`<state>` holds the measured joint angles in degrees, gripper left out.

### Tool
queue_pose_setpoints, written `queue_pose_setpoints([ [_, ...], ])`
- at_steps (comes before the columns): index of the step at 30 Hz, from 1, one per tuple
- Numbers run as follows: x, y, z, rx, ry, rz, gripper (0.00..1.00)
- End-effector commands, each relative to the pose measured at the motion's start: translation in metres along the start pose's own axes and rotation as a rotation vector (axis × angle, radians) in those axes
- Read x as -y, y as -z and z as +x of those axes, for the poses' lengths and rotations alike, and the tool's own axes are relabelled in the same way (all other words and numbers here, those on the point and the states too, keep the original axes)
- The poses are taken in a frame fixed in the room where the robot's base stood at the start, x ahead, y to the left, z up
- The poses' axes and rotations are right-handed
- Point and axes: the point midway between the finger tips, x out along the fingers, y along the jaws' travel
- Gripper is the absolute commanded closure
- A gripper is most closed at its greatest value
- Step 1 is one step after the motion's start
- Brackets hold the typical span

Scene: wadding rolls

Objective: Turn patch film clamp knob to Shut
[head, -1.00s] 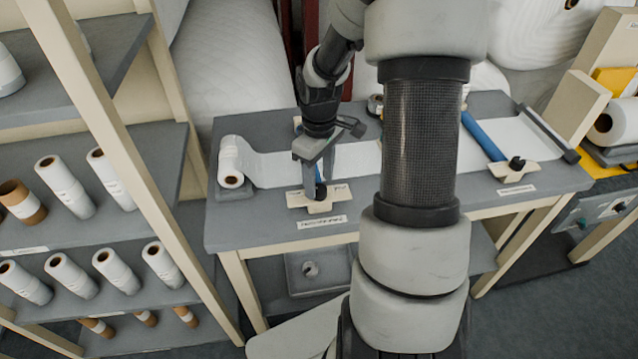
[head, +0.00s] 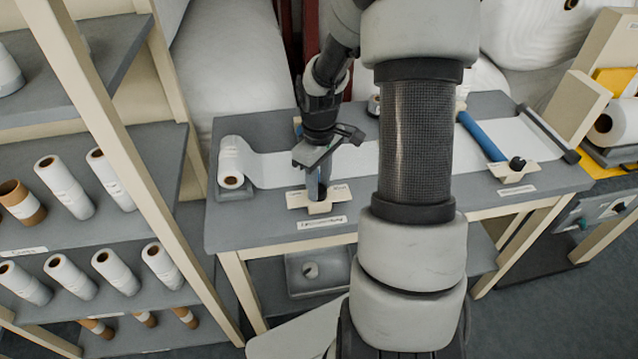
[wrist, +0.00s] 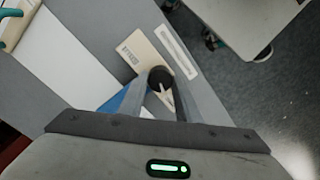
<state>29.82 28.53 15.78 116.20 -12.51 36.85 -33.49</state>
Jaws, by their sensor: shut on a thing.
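The patch film clamp's dark round knob shows in the wrist view (wrist: 160,77), between my fingertips. It sits on a cream plate (wrist: 140,52) at the table's front edge; the plate also shows in the head view (head: 318,207). A pale pointer shape (wrist: 167,95) lies by the knob. My gripper (head: 318,191) points down and is shut on the knob, which the fingers hide in the head view. The plate's lettering is too small to read. The blue clamp bar (wrist: 118,100) is mostly hidden behind my fingers.
A white film roll (head: 231,170) lies on the grey table to the left of the plate. A second blue bar (head: 484,138) with a black knob (head: 517,163) is to the right. A shelf of rolls (head: 60,185) stands close on the left.

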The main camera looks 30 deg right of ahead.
Motion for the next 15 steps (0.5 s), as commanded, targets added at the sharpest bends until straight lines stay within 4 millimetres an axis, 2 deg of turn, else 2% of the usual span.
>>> queue_pose_setpoints([
  [7, -0.0002, 0.0009, 0.0003, -0.001, -0.002, 0.115, 0.92],
  [15, -0.0002, 0.001, 0.0006, -0.002, -0.002, 0.351, 0.92],
])
